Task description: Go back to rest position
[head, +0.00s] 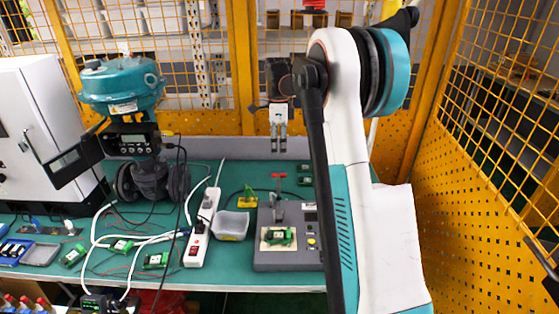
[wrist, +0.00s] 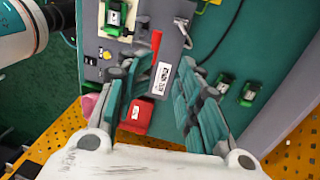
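My gripper (head: 279,148) hangs above the back part of the green table (head: 236,175) in the head view, fingers pointing down. In the wrist view my gripper (wrist: 157,80) has its two fingers spread apart with nothing held between them. Below it lies the grey test fixture (head: 290,256) with a red-handled clamp (head: 279,176). The fixture also shows in the wrist view (wrist: 95,52), with the red handle (wrist: 156,42) near the fingers. A green circuit board (head: 279,236) sits on the fixture's pale pad. My gripper looks apart from the fixture.
A valve positioner with a teal actuator (head: 122,85) stands on the left, next to a white cabinet (head: 40,130). A power strip (head: 202,228), cables and a clear bin (head: 232,225) lie between it and the fixture. Yellow mesh fencing (head: 487,190) closes the back and right.

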